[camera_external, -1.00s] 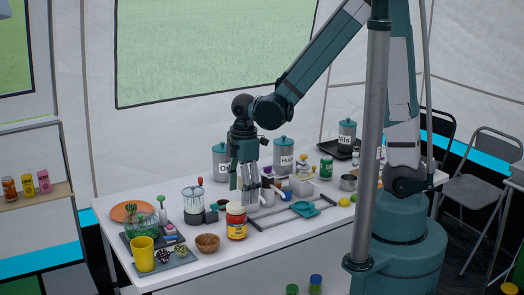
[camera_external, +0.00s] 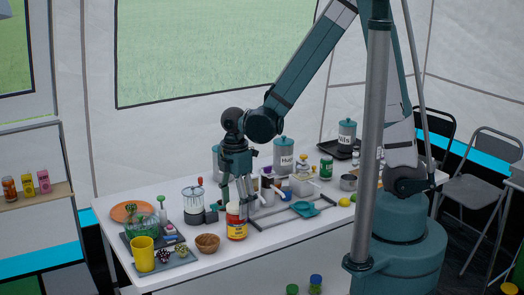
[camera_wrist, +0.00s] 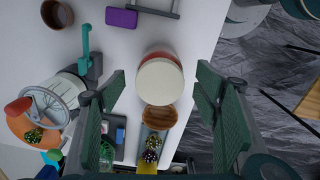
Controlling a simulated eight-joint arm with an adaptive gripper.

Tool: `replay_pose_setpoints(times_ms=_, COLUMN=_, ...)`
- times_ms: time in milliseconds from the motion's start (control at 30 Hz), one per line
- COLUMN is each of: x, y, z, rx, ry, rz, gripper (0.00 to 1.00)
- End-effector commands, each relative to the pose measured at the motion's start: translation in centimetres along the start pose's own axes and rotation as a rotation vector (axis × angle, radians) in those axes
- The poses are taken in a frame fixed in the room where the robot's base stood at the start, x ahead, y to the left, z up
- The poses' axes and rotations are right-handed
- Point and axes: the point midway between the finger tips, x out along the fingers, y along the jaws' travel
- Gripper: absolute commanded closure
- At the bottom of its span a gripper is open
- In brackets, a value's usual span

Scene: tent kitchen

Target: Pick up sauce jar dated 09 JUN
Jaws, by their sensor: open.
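In the wrist view a round pale top with a red rim, apparently this jar (camera_wrist: 160,83), lies between my finger pads. My gripper (camera_external: 236,202) points down at the jar, its fingers overlapping the jar's top in the external view. My gripper's pads are spread wide in the wrist view (camera_wrist: 160,82), with a gap on both sides of the jar.
A wooden bowl (camera_external: 207,243) stands just left of the jar. A yellow cup (camera_external: 143,254) is on a tray at the left end. A grey frame (camera_external: 285,215) lies to the right. Grey canisters (camera_external: 284,155) stand at the back.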

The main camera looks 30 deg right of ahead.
Motion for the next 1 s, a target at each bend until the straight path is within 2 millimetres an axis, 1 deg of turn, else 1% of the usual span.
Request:
replay_pose_setpoints(times_ms=100, x=0.9, y=0.0, z=0.0, rx=0.0, ry=0.0, rz=0.0, gripper=0.38)
replay_pose_setpoints(times_ms=233, x=1.6, y=0.0, z=0.0, rx=0.0, ry=0.0, rz=0.0, gripper=0.38)
replay_pose_setpoints(times_ms=767, x=2.2, y=0.0, z=0.0, rx=0.0, ry=0.0, rz=0.0, gripper=0.38)
replay_pose_setpoints(times_ms=1000, x=4.0, y=0.0, z=-0.1, rx=0.0, ry=0.0, rz=0.0, gripper=0.38)
